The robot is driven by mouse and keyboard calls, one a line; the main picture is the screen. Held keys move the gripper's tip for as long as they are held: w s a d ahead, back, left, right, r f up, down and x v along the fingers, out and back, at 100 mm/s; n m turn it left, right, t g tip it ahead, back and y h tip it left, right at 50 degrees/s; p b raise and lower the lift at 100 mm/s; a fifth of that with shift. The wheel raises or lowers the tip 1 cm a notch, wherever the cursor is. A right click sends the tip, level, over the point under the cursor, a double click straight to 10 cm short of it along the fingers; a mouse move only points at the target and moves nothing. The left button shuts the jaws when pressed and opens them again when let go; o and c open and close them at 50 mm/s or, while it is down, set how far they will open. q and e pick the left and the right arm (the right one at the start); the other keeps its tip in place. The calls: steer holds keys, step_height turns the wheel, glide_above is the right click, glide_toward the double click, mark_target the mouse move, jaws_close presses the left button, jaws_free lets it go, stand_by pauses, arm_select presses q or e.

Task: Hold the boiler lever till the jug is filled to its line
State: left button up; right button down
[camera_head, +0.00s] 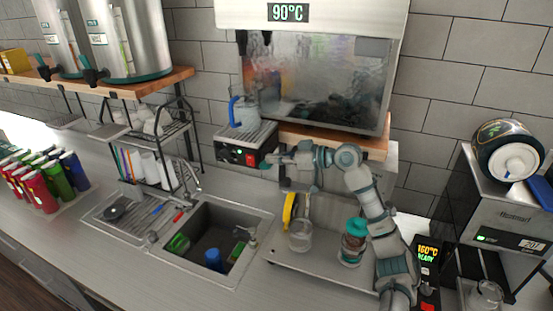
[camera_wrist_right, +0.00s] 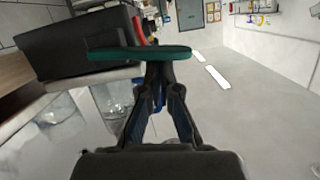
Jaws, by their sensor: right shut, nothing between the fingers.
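The boiler (camera_head: 310,12) is a large steel-fronted unit on the wall, reading 90°C. A jug with a blue handle (camera_head: 248,117) stands upright on the grilled top of a dark box (camera_head: 240,152) below it. Its fill line and level are too small to tell. My right gripper (camera_head: 272,160) is at the right end of that box, fingers together and empty. In the right wrist view, the closed fingers (camera_wrist_right: 160,75) meet a flat teal paddle (camera_wrist_right: 138,53), which looks like a lever; I cannot tell whether they press it. My left gripper is not in view.
A sink (camera_head: 215,240) with cups lies below. A tray (camera_head: 320,262) with a glass jug (camera_head: 300,235) and a teal-lidded jar (camera_head: 353,242) is under my right arm. Steel urns (camera_head: 125,40) stand on a shelf at left; a sealer machine (camera_head: 500,215) is at right.

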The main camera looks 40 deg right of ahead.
arm_select(q)
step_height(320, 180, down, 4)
steer(key=b, duration=0.4)
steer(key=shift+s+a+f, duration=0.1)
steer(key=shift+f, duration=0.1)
arm_select(e)
steer(key=f+n, duration=0.1)
steer(key=a+f+n+h, duration=0.1)
steer(key=n, duration=0.1)
steer(key=shift+s+f+t, duration=0.15)
steer(key=shift+f+t, duration=0.15)
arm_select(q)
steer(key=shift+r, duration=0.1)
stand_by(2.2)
